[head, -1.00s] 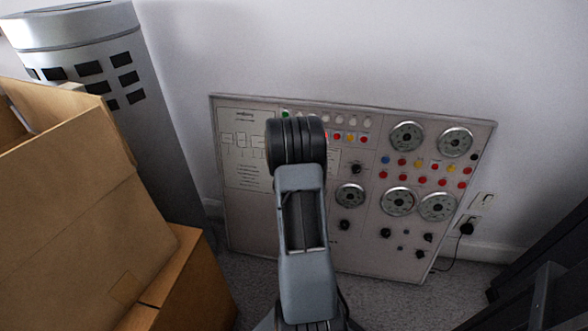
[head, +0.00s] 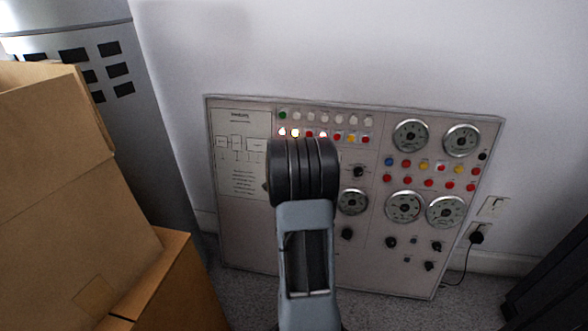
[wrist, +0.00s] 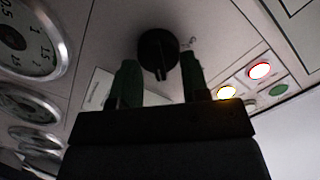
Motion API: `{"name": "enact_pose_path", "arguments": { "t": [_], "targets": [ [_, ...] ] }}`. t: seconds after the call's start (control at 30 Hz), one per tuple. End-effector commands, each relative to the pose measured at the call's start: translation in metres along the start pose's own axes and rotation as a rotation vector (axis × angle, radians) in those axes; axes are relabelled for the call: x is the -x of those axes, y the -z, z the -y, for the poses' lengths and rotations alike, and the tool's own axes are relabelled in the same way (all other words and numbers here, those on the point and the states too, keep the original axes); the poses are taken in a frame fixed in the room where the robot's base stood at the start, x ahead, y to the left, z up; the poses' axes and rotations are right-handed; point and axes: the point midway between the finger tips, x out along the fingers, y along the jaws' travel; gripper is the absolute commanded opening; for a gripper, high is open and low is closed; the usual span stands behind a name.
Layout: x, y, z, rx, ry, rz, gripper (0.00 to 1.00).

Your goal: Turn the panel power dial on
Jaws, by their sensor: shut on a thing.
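The control panel (head: 240,240) leans against the wall in the head view, with several gauges, lights and black knobs. In the wrist view, a round black dial (wrist: 157,45) with a raised bar sits on the panel face. My gripper (wrist: 161,73) has one dark finger on each side of the dial, shut on it. In the head view, my arm hides the gripper and this dial.
Open cardboard boxes (head: 75,190) are stacked at the left, before a grey cylinder (head: 150,130) with dark slots. A black plug (head: 476,238) sits in a wall socket right of the panel. Dark furniture (head: 550,285) stands at the lower right. Some carpet shows below the panel.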

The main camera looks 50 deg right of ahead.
Motion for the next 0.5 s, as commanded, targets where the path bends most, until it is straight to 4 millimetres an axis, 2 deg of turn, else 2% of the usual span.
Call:
{"name": "enact_pose_path", "arguments": {
  "t": [0.03, 0.43, 0.47, 0.5],
  "targets": [
    [-0.0011, 0.0051, -0.0008, -0.010, 0.000, -0.013, 0.18],
    [-0.0009, 0.0056, -0.0007, -0.014, 0.000, -0.013, 0.18],
    [-0.0010, 0.0055, -0.0007, -0.014, 0.000, -0.013, 0.44],
    [-0.0009, 0.0051, -0.0006, -0.014, 0.000, -0.012, 0.48]
  ]
}}
